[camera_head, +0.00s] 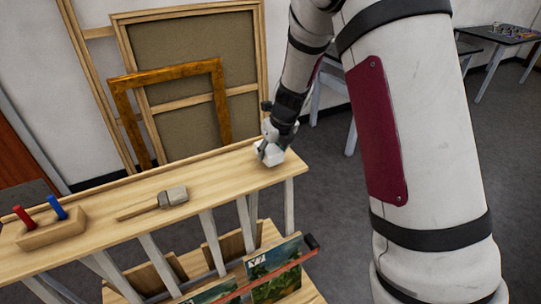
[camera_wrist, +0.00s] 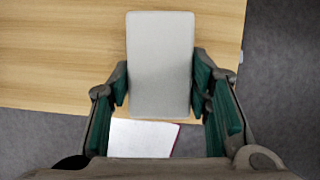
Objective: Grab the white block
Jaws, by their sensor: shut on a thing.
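The white block (camera_head: 270,155) is near the right end of the wooden bench top (camera_head: 110,212) in the head view. My gripper (camera_head: 266,147) reaches down onto it from above. In the wrist view the block (camera_wrist: 160,65) shows as a pale upright rectangle between the two green-padded fingers of my gripper (camera_wrist: 160,92). The fingers are shut on its sides. I cannot tell whether the block touches the bench top or is slightly above it.
A mallet (camera_head: 172,197) and a wooden holder (camera_head: 50,232) with a red and a blue peg lie left on the bench. Picture frames (camera_head: 218,100) lean behind. Slats and painted pictures (camera_head: 275,270) are below. The bench's right edge is close to the block.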

